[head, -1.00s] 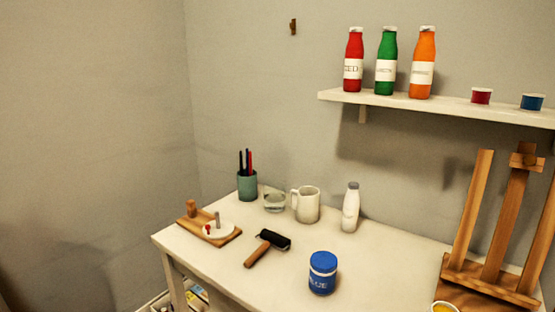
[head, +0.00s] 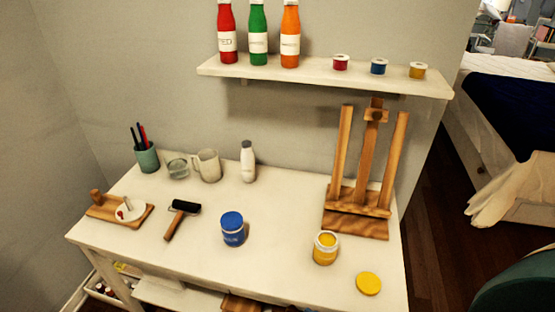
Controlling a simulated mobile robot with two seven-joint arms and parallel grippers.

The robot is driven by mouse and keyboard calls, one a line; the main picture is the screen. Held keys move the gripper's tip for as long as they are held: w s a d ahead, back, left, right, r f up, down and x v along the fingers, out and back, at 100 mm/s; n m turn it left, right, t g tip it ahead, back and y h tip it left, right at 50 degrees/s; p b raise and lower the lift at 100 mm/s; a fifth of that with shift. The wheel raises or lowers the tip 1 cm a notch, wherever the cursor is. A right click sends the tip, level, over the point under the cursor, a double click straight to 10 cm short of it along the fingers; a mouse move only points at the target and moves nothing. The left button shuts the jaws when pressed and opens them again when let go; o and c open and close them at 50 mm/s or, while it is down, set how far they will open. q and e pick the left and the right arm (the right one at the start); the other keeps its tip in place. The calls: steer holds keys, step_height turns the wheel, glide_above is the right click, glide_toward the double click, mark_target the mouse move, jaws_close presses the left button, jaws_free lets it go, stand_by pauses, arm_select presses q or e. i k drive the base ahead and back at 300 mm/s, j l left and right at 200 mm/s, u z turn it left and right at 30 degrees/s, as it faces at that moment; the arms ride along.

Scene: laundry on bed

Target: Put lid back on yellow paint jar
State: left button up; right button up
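In the head view an open yellow paint jar (head: 325,248) stands upright near the right end of the white table, with yellow paint showing at its mouth. Its round yellow lid (head: 368,283) lies flat on the table, in front and to the right of the jar and apart from it. Neither of my grippers is in view.
A closed blue jar (head: 233,229) stands left of the yellow jar. A wooden easel (head: 357,209) is just behind it. A black roller (head: 181,216) lies farther left. The wall shelf (head: 290,74) holds bottles and small pots. The table's front right edge is near the lid.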

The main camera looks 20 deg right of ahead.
mark_target(326, 245)
steer(key=z, duration=1.1)
